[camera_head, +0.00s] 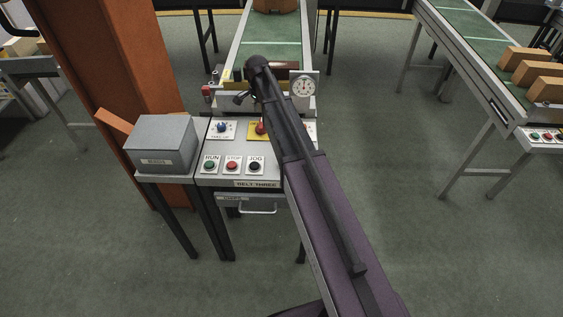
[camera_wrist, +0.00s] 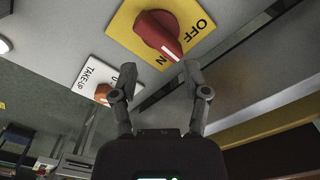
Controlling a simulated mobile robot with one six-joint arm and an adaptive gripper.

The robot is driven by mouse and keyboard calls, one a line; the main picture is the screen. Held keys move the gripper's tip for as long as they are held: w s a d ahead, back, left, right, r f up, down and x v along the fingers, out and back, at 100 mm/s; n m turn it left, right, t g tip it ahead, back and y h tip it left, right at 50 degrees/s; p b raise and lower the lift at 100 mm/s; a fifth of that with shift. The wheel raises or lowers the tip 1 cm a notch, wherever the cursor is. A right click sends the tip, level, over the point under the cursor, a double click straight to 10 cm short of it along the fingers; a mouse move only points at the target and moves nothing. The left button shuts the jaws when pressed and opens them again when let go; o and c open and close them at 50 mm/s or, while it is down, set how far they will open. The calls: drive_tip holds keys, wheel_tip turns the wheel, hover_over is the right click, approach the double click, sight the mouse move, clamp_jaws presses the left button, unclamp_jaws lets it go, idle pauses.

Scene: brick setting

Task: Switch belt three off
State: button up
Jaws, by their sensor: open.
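The belt three panel (camera_head: 209,181) carries a yellow plate with a red rotary switch (camera_head: 261,128), partly hidden by my arm in the head view. In the wrist view the red switch (camera_wrist: 157,33) sits on its yellow plate (camera_wrist: 125,22), marked OFF and ON. The narrow end of its handle points down and right, close to the ON lettering. My gripper (camera_wrist: 154,83) is open and empty, with its fingertips just short of the switch. The right fingertip appears close to the handle's narrow end; I cannot tell whether they touch.
Green RUN (camera_head: 210,165), red STOP (camera_head: 232,166) and black JOG (camera_head: 255,166) buttons line the panel front. A gray box (camera_head: 163,143) stands left. A round gauge (camera_head: 303,87) stands behind.

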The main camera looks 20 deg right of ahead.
drive_tip(key=shift+r+p, duration=3.3)
drive_tip(key=shift+r, duration=0.3)
drive_tip(key=s+f+n+b, duration=0.3)
drive_tip(key=s+n, duration=0.3)
drive_tip(key=s, duration=0.8)
drive_tip(key=s+f+n+b, duration=0.3)
drive_tip(key=s+n, duration=0.3)
drive_tip(key=s, duration=0.9)
drive_tip(key=shift+a+f+n, duration=0.15)
drive_tip(key=shift+n, duration=0.15)
wheel_tip(320, 180, up, 6)
drive_tip(key=m+p, duration=0.4)
drive_tip(key=p, duration=0.2)
hover_over(261, 122)
drive_tip(key=shift+s, duration=0.1)
drive_tip(key=shift+f+b, duration=0.15)
drive_tip(key=shift+b, duration=0.2)
wheel_tip(261, 122, down, 13)
drive_tip(key=b, duration=1.3)
drive_tip(key=shift+f, duration=0.15)
